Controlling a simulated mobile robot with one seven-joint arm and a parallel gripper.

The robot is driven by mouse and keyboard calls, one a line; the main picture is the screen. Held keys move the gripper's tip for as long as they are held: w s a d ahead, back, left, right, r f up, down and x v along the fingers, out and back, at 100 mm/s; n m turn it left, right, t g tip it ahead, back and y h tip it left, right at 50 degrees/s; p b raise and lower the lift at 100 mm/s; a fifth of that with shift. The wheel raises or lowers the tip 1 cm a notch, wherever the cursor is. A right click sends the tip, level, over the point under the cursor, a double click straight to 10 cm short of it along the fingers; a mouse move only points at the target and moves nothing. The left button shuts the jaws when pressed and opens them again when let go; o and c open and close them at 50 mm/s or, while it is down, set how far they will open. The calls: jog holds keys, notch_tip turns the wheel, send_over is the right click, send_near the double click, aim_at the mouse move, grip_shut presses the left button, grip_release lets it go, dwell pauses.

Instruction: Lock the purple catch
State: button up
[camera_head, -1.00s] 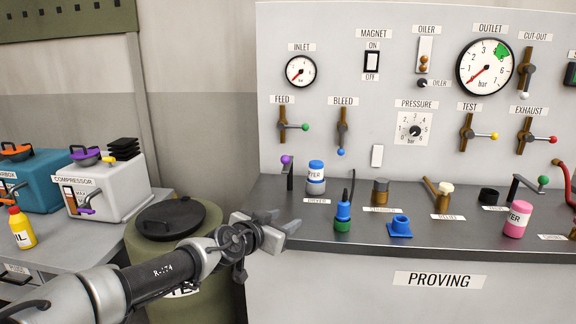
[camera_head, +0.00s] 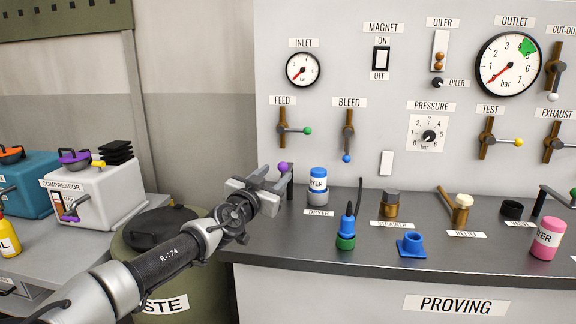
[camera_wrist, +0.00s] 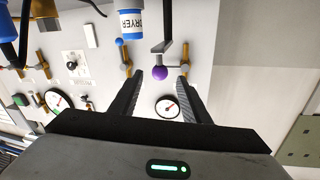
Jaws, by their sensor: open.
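The purple catch shows as a purple ball knob (camera_head: 282,168) on a dark lever at the left end of the proving bench, beside the dryer. In the wrist view the purple knob (camera_wrist: 160,74) hangs from a grey bent lever, between and just beyond my fingertips. My gripper (camera_head: 262,180) is open and empty, close to the knob's left in the head view. Its two dark fingers also show in the wrist view (camera_wrist: 160,78), apart on either side of the knob.
The blue-and-white dryer (camera_head: 318,187) stands just right of the knob. A blue-and-green fitting (camera_head: 346,229) stands nearer the bench front. The feed valve (camera_head: 283,130) is on the panel above. A waste bin (camera_head: 190,268) and the compressor box (camera_head: 100,200) are at left.

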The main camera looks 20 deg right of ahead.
jog(key=x, duration=1)
jog(key=shift+w+d+b, duration=0.15)
jog(key=shift+b, duration=0.2)
grip_shut()
